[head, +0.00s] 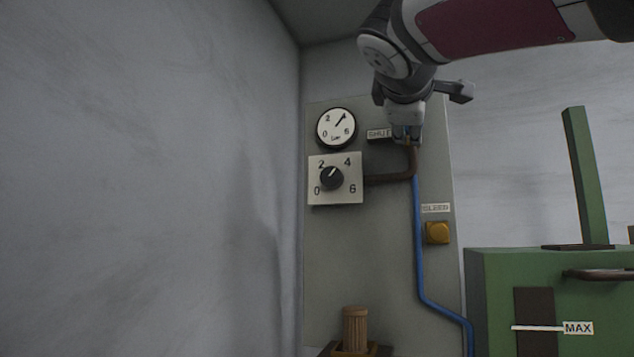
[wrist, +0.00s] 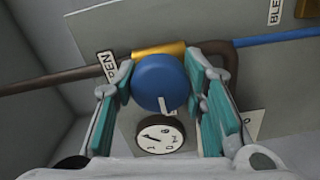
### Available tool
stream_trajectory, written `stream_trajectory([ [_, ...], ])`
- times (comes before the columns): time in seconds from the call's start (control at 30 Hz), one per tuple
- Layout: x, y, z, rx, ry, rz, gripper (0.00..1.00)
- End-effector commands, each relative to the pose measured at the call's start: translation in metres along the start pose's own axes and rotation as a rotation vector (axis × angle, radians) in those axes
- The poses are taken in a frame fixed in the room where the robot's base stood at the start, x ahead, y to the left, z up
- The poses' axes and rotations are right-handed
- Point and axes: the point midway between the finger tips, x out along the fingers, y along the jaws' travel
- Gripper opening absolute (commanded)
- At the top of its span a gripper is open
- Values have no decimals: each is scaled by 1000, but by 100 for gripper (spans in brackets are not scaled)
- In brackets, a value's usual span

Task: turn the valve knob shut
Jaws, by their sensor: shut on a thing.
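The blue round valve knob (wrist: 160,82) sits between my two teal-padded fingers in the wrist view, with a white mark on its lower edge. My gripper (wrist: 160,74) is shut on it, one finger at each side. A partly covered label (wrist: 107,67) ending in "PEN" is beside the left finger. In the head view my gripper (head: 406,133) points down at the upper right of the grey panel (head: 375,255) and hides most of the knob. A "SHUT" label (head: 378,134) is just left of it.
A round gauge (head: 336,128) and a square dial plate (head: 335,178) with a black knob are at the panel's left. A brown pipe and a blue pipe (head: 417,245) run near the valve. A green machine (head: 500,290) stands at right.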

Motion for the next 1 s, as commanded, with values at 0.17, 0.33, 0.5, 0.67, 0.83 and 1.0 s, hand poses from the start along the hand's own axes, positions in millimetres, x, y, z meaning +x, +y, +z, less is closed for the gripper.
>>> stream_trajectory([
  [0.17,0,-1,0,-21,-1,-3,11],
  [0.33,0,-2,0,-24,-1,-3,11],
  [0.5,0,-2,0,-24,-1,-3,11],
  [0.67,0,-1,0,-23,-1,-3,59],
  [0.83,0,-1,0,-23,0,-1,59],
  [1.0,-3,0,0,-22,0,0,59],
])
